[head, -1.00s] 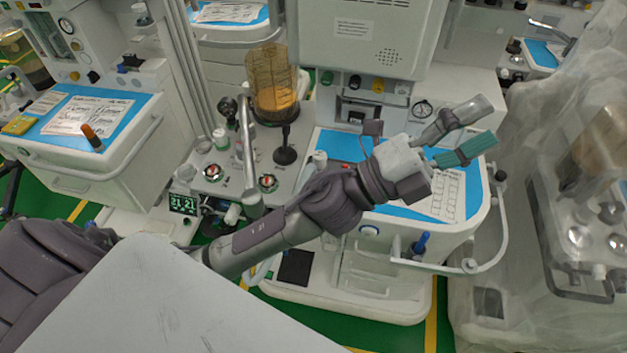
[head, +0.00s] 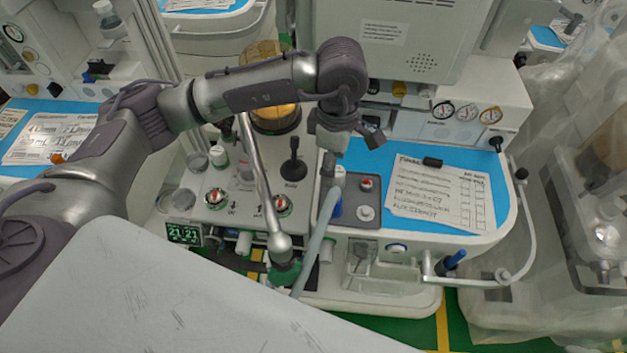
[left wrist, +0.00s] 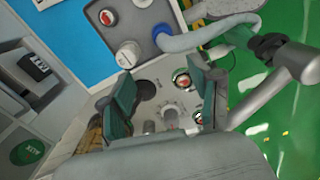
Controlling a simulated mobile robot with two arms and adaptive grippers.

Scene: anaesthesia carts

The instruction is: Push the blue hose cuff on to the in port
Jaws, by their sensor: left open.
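A pale grey-blue hose (head: 313,250) rises from the front of the near cart. Its blue cuff (head: 336,211) is at the left edge of a dark grey panel; in the left wrist view the cuff (left wrist: 162,33) is at the hose's end. The panel carries a red-topped fitting (head: 366,183) and a white round fitting (head: 365,213). Labels are too small to read, so I cannot tell which is the in port, or whether the cuff is seated. My left gripper (head: 327,165) points down, open and empty, above and behind the cuff; its fingers also show in the left wrist view (left wrist: 166,92).
A metal arm with a ball end (head: 279,243) stands left of the hose. A black knobbed lever (head: 293,165) and red-marked valves (head: 282,205) are on the cart top. A paper sheet (head: 435,192) lies on the blue worktop. A rail (head: 520,235) edges the right side.

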